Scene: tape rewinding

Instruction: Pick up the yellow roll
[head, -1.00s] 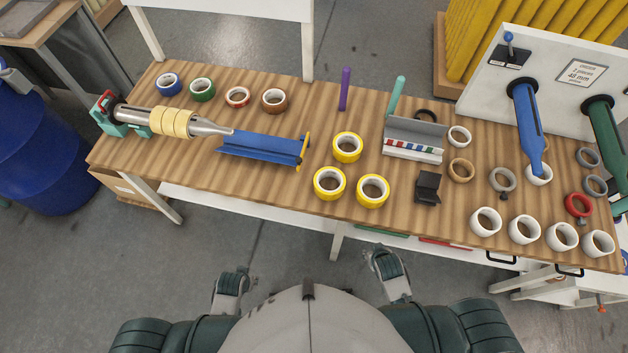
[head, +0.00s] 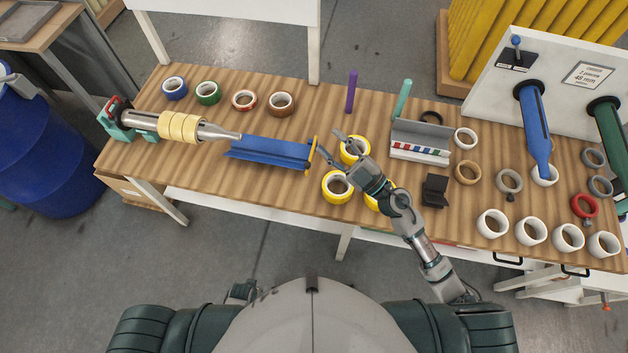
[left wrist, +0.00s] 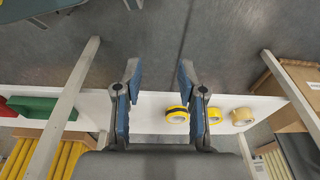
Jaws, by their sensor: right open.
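Three yellow rolls with white inner rings lie on the wooden bench: a rear one (head: 359,144), a front-left one (head: 337,196) and a front-right one (head: 371,201) mostly hidden under my right arm. My right gripper (head: 330,142) is open above the bench, its fingers spread toward the upper left. It overlaps the rear roll in the head view, and one finger crosses in front of it. I cannot tell how high it is or whether it touches. My left gripper (left wrist: 159,72) is open and empty in the left wrist view.
A blue trough (head: 265,153) and a spindle with pale yellow rolls (head: 178,127) stand left. A grey tray (head: 420,142) and a black block (head: 435,190) are right. In the left wrist view, a white shelf (left wrist: 152,112) carries more tape rolls (left wrist: 242,116).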

